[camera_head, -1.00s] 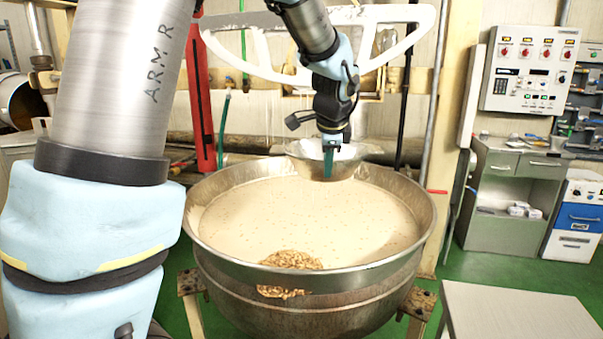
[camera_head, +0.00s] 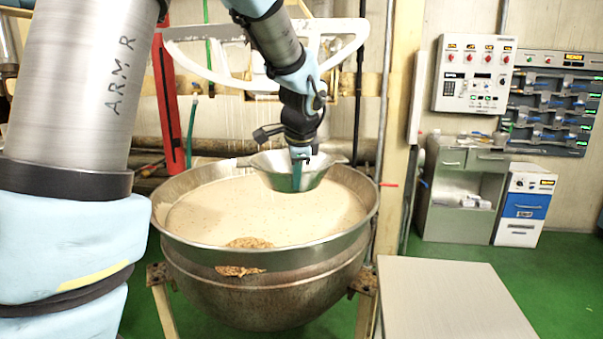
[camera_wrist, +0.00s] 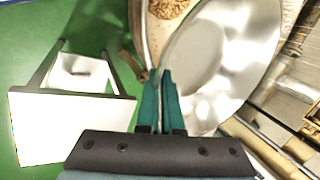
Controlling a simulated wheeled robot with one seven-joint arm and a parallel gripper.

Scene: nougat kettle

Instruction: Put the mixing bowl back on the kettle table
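The metal mixing bowl (camera_head: 318,176) hangs over the far right part of the kettle. My gripper (camera_head: 298,170) is shut on the bowl's rim. In the wrist view the two teal fingers (camera_wrist: 161,98) are close together at the rim, and the shiny bowl (camera_wrist: 235,50) looks empty and tilted. The kettle table (camera_head: 450,295) is a pale, bare table at the front right, beside the kettle. In the wrist view a white tabletop (camera_wrist: 65,128) with dark legs lies to the left.
The big kettle (camera_head: 270,290) holds pale mix with a brown clump of nuts (camera_head: 248,243). A white stirrer frame (camera_head: 200,68) is behind it. A grey cabinet (camera_head: 435,220) and control panel (camera_head: 475,75) stand back right. Green floor is free between table and cabinet.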

